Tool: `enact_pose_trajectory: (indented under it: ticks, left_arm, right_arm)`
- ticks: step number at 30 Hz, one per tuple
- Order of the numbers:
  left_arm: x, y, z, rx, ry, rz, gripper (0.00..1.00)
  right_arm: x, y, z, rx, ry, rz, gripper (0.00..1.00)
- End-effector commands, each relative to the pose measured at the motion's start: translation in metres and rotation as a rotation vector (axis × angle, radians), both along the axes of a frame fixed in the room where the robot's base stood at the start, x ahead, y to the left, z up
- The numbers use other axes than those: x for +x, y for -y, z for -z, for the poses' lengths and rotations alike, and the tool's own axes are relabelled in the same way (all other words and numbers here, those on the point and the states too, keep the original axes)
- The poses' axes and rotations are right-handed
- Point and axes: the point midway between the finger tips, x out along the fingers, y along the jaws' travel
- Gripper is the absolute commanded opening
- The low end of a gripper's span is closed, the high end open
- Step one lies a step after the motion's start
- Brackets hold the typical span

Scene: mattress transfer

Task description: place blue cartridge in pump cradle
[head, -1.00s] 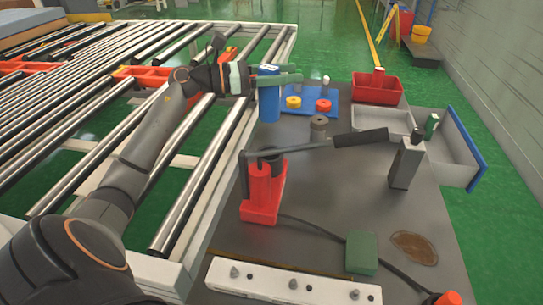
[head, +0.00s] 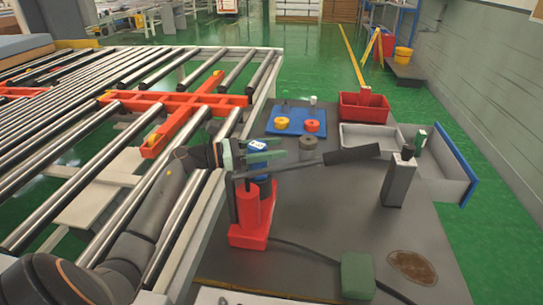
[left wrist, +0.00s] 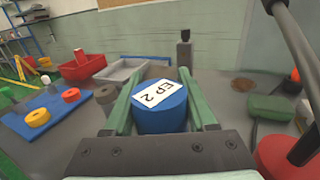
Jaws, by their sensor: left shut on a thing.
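The blue cartridge (head: 260,172) is upright between the fingers of my left gripper (head: 265,150), which is shut on it. In the left wrist view the cartridge (left wrist: 160,119) has a white label reading "EP 2" on top, with a green finger on each side. The red pump (head: 250,217) stands on the grey table, just in front of and below the cartridge. Its lever crosses in front of the cartridge and hides part of it. I cannot tell whether the cartridge's bottom touches anything, and I cannot make out the cradle clearly. My right gripper is out of view.
The pump's dark handle (head: 352,154) reaches right towards a grey post (head: 399,180). A blue tray (head: 296,131) with yellow and red rings, a grey cylinder (head: 308,146) and a red bin (head: 364,107) stand behind. A green block (head: 357,276) lies in front. The roller conveyor (head: 100,140) is left.

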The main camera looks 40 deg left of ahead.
Motion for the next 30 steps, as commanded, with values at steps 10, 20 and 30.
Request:
enact_pose_trajectory:
  ticks: [10, 20, 30]
  left_arm:
    - [0.0, 0.0, 0.019, 0.0, 0.003, -0.001, 0.0]
    - [0.0, 0.0, 0.022, 0.0, 0.0, 0.0, 0.72]
    - [0.0, 0.0, 0.022, 0.0, 0.0, 0.0, 0.87]
  right_arm:
    - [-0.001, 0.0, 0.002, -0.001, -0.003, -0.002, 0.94]
    - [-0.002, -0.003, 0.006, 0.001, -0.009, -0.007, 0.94]
    - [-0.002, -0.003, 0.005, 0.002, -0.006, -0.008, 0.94]
